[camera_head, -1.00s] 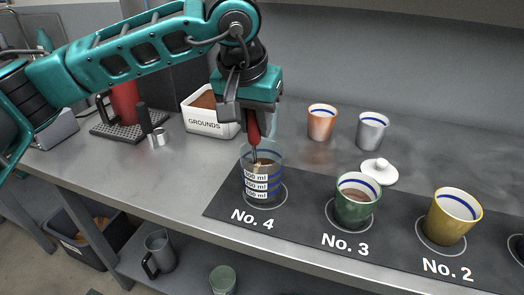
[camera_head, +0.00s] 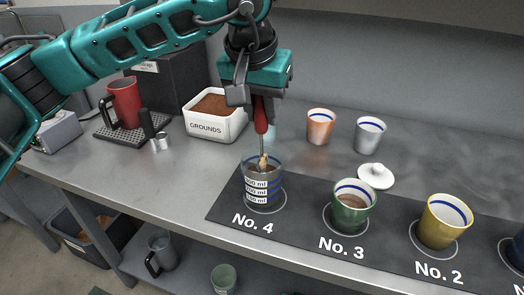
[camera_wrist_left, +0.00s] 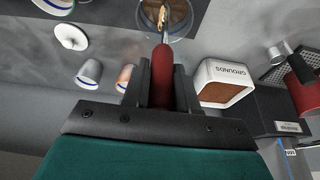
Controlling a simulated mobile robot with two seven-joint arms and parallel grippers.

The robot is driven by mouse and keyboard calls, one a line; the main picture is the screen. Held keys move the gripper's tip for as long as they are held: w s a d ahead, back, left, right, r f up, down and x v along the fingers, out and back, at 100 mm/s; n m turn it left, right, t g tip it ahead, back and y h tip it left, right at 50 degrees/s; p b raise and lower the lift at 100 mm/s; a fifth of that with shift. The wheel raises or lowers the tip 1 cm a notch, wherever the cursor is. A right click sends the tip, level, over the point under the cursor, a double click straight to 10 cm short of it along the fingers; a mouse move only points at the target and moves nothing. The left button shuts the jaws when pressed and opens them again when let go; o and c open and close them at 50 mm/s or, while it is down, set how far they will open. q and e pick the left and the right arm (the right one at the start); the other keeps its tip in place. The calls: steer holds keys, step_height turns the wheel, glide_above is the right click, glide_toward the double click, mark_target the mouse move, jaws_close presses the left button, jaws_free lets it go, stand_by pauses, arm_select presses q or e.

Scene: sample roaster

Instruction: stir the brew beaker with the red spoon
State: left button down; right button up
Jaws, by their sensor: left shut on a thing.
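The clear brew beaker (camera_head: 263,196) with blue rings and white volume marks stands upright on the No. 4 spot, with brown liquid inside. My left gripper (camera_head: 260,98) is above it, pointing down, shut on the red handle of the spoon (camera_head: 261,119). The spoon hangs nearly upright. Its brownish bowl shows at the level of the beaker's rim; I cannot tell whether its tip is still inside. In the left wrist view the red handle (camera_wrist_left: 162,78) sits between the fingers, and the bowl overlaps the beaker's opening (camera_wrist_left: 182,24). My right gripper is not in view.
A green cup (camera_head: 351,212) and a yellow cup (camera_head: 436,232) stand to the right on the dark mat (camera_head: 300,228). Behind are an orange cup (camera_head: 320,126), a silver cup (camera_head: 368,136), a white lid (camera_head: 376,177) and the grounds box (camera_head: 208,127).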

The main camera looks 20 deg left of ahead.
arm_select(q)
steer(key=shift+r+p, duration=0.9)
steer(key=shift+r, duration=0.7)
steer(key=shift+r+p, duration=0.6)
steer(key=shift+r, duration=0.25)
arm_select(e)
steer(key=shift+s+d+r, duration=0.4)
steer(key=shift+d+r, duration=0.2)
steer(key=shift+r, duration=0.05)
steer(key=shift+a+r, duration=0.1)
arm_select(q)
steer(key=shift+r, duration=0.2)
step_height(320, 180, up, 4)
steer(key=p, duration=0.3)
steer(key=shift+f, duration=0.15)
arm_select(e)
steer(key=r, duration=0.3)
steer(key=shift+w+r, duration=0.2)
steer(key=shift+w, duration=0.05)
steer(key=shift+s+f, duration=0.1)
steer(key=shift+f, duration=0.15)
